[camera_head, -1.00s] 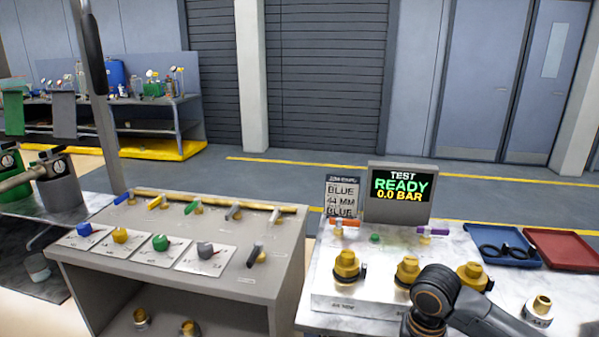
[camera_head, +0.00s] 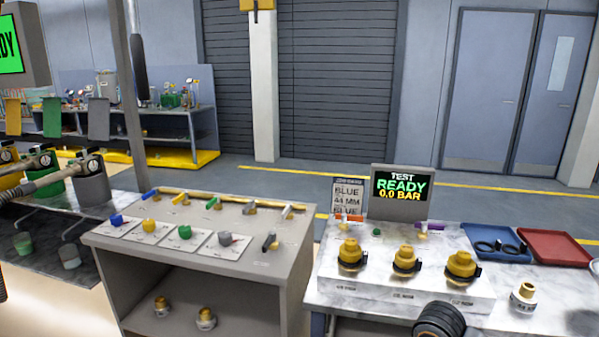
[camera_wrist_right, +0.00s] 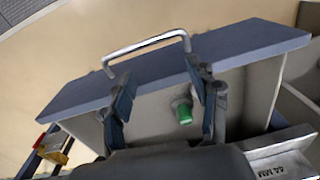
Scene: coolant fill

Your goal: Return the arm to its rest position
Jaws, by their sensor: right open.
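My right gripper (camera_wrist_right: 160,78) shows in the right wrist view with its two fingers apart and nothing between them. Behind the fingers is a pale panel with a green button-like part (camera_wrist_right: 182,110), under a blue-grey surface with a metal handle (camera_wrist_right: 146,45). In the head view a dark round part of my right arm (camera_head: 440,320) shows at the bottom edge, in front of the marble-topped bench (camera_head: 385,302); the right gripper itself is out of that view. My left gripper is not in view.
A grey valve stand (camera_head: 190,258) with coloured knobs is at centre-left. The bench carries several brass fittings, a READY 0.0 BAR display (camera_head: 402,187), a blue tray (camera_head: 497,256) and a red tray (camera_head: 553,247). Jugs stand on the left table. Open floor lies behind.

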